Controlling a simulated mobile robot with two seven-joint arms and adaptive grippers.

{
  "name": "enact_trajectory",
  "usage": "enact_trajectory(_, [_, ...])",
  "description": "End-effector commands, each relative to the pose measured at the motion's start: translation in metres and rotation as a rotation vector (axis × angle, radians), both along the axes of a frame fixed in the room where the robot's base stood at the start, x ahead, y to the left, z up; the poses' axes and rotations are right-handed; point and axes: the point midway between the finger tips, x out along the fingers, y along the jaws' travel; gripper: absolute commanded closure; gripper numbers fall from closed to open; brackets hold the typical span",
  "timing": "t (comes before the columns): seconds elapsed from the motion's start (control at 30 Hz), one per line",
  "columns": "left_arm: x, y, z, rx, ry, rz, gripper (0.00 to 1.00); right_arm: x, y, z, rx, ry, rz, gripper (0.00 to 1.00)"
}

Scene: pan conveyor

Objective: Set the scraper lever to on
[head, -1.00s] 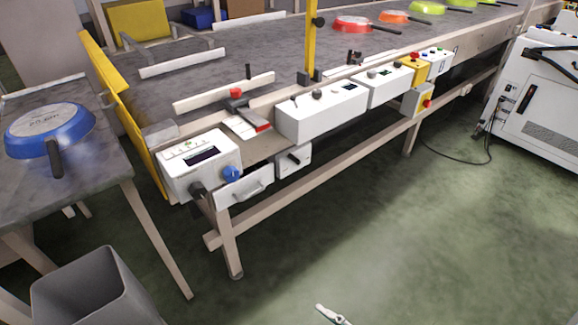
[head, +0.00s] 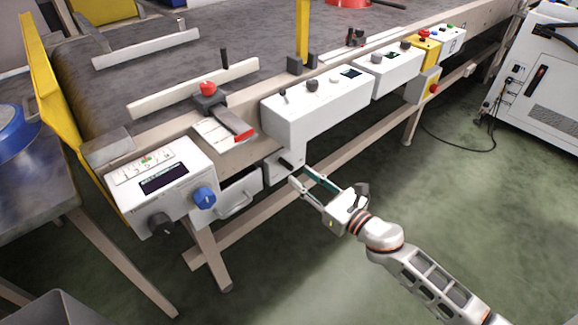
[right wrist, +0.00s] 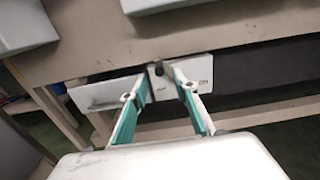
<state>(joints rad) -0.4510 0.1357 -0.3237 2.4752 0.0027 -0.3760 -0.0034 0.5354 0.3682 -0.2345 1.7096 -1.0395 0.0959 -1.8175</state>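A small white panel with a dark lever (head: 287,162) hangs under the conveyor's front rail; its lettering is too small to read, so I cannot confirm it is the scraper lever or which setting it is in. In the right wrist view the white panel (right wrist: 185,72) lies straight ahead, and the lever's dark end (right wrist: 158,69) appears between my fingertips. My right gripper (head: 301,175) is open and empty, close in front of the panel; contact cannot be told. It also shows in the right wrist view (right wrist: 161,80). My left gripper is not in view.
A white drawer (head: 238,198) with a handle sits left of the panel. A display box with a blue knob (head: 204,197) is further left. A white control box (head: 318,105) projects above the gripper. A red-knobbed slide (head: 208,89) sits on the rail.

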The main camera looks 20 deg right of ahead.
Motion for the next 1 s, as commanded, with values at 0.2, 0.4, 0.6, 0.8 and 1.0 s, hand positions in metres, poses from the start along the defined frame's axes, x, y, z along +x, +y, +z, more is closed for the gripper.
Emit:
enact_trajectory(0.2, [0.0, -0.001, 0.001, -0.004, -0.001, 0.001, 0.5, 0.032, 0.012, 0.001, 0.005, 0.0, 0.0, 0.71])
enact_trajectory(0.4, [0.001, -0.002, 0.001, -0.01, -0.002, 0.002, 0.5, 0.054, 0.02, 0.0, 0.005, 0.002, 0.0, 0.71])
enact_trajectory(0.6, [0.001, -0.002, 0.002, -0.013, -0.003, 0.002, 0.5, 0.062, 0.023, 0.001, 0.006, 0.001, -0.001, 0.71])
enact_trajectory(0.8, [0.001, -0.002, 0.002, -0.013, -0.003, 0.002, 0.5, 0.062, 0.023, 0.001, 0.007, 0.001, -0.001, 0.71])
enact_trajectory(1.0, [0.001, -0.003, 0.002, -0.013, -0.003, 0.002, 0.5, 0.062, 0.023, 0.001, 0.007, 0.001, -0.001, 1.0])
